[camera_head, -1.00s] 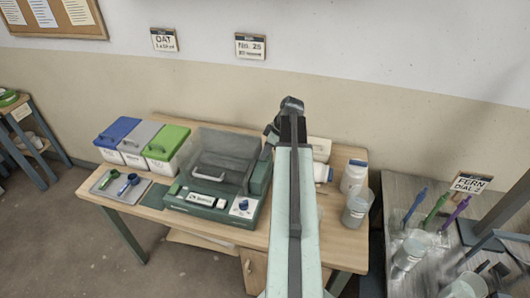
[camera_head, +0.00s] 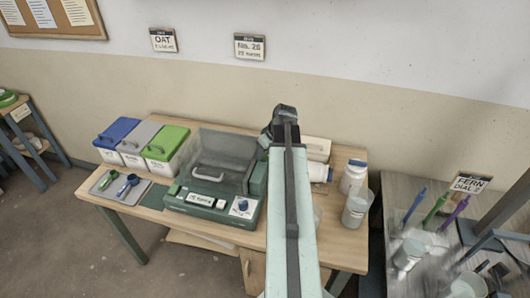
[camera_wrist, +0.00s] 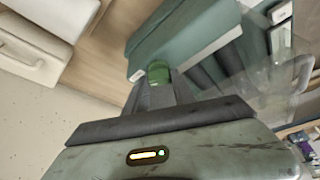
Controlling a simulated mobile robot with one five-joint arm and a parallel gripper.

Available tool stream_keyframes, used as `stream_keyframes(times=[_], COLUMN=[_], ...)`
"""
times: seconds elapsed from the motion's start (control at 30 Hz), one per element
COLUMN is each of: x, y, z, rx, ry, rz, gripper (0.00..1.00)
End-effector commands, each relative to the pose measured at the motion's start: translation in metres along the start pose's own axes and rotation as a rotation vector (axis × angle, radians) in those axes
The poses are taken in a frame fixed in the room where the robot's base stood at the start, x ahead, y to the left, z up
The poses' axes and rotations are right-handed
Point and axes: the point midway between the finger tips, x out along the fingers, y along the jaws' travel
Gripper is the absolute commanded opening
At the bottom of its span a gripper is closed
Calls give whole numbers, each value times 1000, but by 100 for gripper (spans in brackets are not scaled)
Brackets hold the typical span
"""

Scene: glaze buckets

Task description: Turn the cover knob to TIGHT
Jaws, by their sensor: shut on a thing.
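The green machine (camera_head: 205,208) stands on the wooden bench with a clear cover (camera_head: 222,150) that has a grey handle. In the wrist view my gripper (camera_wrist: 158,82) is shut on a small green knob (camera_wrist: 158,70) at the machine's dark green housing (camera_wrist: 185,35). This looks like the cover knob; its markings cannot be read. In the head view my arm hides the knob and the fingertips.
Blue, grey and green lidded bins (camera_head: 165,145) stand left of the machine, beside a tray (camera_head: 117,186) with scoops. White bottles (camera_head: 353,177) and a clear beaker (camera_head: 356,211) stand right of my arm. A grey table (camera_head: 440,240) with brushes is farther right.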

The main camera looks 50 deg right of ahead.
Motion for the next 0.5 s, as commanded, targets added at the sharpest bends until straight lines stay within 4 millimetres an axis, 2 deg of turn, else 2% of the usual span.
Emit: stream_keyframes(times=[0.2,0.5], x=[0,0], y=[-2,-1], z=[0,0], rx=[88,131], ry=[0,-2], rz=[35,53], gripper=[0,0])
